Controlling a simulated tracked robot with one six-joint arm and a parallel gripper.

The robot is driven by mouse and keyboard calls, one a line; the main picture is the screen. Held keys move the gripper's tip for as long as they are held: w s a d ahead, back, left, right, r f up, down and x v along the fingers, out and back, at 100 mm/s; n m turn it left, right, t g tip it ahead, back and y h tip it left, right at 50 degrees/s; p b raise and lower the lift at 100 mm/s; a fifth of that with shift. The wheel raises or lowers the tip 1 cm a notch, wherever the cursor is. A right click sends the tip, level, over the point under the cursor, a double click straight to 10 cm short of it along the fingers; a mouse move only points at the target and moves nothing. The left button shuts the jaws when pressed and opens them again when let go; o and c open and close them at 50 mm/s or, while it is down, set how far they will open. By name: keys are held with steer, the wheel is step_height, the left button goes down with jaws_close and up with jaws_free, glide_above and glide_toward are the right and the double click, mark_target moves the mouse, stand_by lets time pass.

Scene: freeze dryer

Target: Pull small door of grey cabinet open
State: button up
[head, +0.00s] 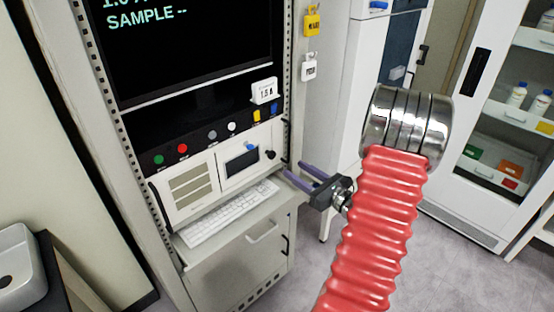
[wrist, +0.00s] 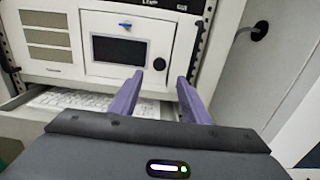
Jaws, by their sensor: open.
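The grey cabinet (head: 291,100) stands left of centre in the head view. Its small door (head: 233,180) is a pale panel with a dark window, a blue latch (head: 250,147) and a black knob (head: 270,155); it looks shut. The wrist view shows the small door (wrist: 100,20) ahead, with the blue latch (wrist: 125,25) above the window and the black knob (wrist: 159,64) at right. My gripper (head: 293,170) is open and empty, its purple fingers pointing at the cabinet near the door's lower right. In the wrist view my gripper (wrist: 160,76) has its fingertips just below the knob.
A white keyboard (head: 228,213) lies on a shelf below the small door. A lower front with a bar handle (head: 262,232) is beneath it. Tags (head: 311,22) hang on the cabinet's right side. A white glass-fronted cabinet (head: 490,90) stands at far right. A sink (head: 20,265) is at left.

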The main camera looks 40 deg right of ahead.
mark_target(273, 155)
steer(key=w, duration=0.9)
steer(key=shift+w+a, duration=0.15)
steer(key=shift+w, duration=0.25)
steer(key=shift+c, duration=0.5)
jaws_close()
